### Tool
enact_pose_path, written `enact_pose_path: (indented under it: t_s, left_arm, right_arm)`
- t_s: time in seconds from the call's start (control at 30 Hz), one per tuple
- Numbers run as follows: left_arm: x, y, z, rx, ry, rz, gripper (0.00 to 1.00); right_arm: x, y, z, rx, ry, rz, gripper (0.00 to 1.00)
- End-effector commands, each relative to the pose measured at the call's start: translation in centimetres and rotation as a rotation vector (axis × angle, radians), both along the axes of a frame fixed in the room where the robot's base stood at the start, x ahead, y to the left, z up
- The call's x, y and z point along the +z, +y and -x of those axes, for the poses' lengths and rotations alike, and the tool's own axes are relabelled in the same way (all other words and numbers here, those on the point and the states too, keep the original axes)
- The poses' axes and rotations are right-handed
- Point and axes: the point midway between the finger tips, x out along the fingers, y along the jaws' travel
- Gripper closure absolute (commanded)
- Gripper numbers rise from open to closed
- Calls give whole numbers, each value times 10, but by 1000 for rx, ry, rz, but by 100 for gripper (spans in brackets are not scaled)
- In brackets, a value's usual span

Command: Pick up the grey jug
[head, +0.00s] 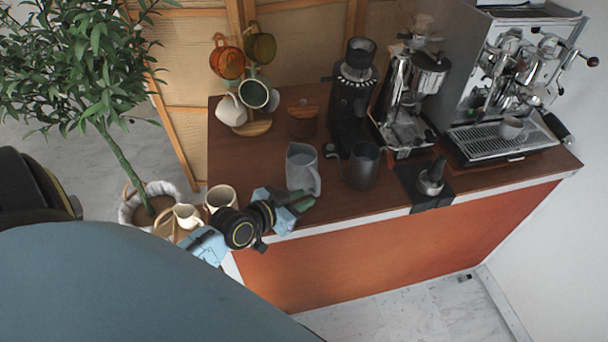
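The grey jug (302,170) stands upright near the front of the brown counter, left of centre, with its handle on the right side. A darker grey cup-like vessel (364,166) stands to its right. My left gripper (298,207) is low at the counter's front edge, just in front of the grey jug's base and handle. It overlaps the jug's lower edge in the picture, and I cannot tell whether they touch. Whether its fingers are open or shut is not clear. The jug stands on the counter. My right gripper is not in view.
A grinder (352,100) stands behind the jug, with a brown lidded pot (302,120) and a mug tree (252,126) to the left. A tamper (431,178) and an espresso machine (515,80) are at right. A beige cup (221,198) is near my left arm.

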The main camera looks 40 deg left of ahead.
Motion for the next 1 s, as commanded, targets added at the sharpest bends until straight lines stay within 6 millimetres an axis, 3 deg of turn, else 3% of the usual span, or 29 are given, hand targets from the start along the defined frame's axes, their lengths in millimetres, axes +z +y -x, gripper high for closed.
enact_pose_path:
  t_s: [0.1, 0.37, 0.7, 1.0]
  left_arm:
    - [-7, -3, -19, 0, -1, 1, 78]
    - [-14, -6, -35, -1, 1, 1, 78]
    - [-30, -10, -75, -1, 1, 0, 78]
    - [-33, -11, -80, -1, 2, 0, 78]
  right_arm:
    - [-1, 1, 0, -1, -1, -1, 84]
    - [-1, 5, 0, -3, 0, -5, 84]
    - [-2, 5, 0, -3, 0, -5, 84]
    - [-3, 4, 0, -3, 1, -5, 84]
